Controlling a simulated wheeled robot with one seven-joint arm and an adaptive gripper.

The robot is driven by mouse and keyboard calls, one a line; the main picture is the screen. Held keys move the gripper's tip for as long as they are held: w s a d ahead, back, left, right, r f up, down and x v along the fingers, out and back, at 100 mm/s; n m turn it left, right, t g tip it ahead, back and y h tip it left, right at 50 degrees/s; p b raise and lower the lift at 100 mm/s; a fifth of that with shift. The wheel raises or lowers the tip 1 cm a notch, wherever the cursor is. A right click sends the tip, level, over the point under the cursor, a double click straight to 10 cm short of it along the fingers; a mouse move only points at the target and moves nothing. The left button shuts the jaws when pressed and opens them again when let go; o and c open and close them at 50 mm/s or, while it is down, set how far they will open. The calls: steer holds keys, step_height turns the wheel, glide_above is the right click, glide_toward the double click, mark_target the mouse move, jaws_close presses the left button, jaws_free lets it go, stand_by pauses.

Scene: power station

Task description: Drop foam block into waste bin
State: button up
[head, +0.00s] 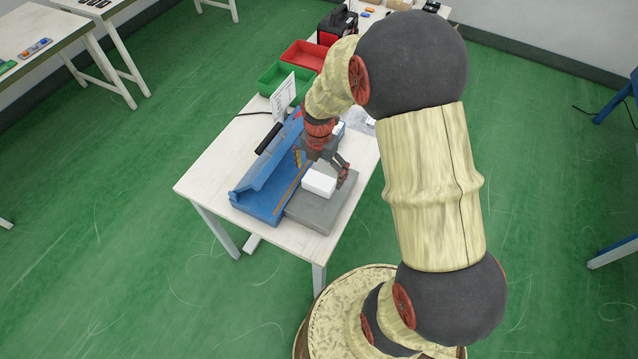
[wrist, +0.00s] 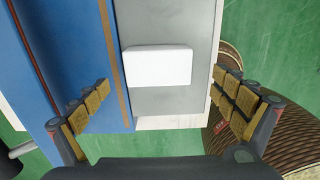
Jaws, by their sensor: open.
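The white foam block (head: 318,184) lies on a grey slab (head: 314,210) at the near end of the table. It also shows in the wrist view (wrist: 158,67), lying flat on the grey surface. My gripper (head: 322,171) is open above the block and points down. In the wrist view its padded fingers (wrist: 160,92) stand wide apart, one on each side of the block and clear of it. A red bin (head: 304,56) and a green bin (head: 285,80) stand at the table's far end. I cannot tell whether either is the waste bin.
A blue metal tray or toolbox (head: 262,192) lies directly left of the slab. A white upright sign (head: 284,94) and a black bar (head: 268,138) are behind it. The table's near left corner (head: 197,183) is bare. Green floor surrounds the table.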

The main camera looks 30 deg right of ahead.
mark_target(319, 180)
steer(key=f, duration=0.2)
steer(key=f+b, duration=0.1)
steer(key=f, duration=0.2)
steer(key=shift+w+d, duration=0.1)
steer(key=shift+w, duration=0.1)
steer(key=c, duration=0.9)
steer(key=shift+r, duration=0.1)
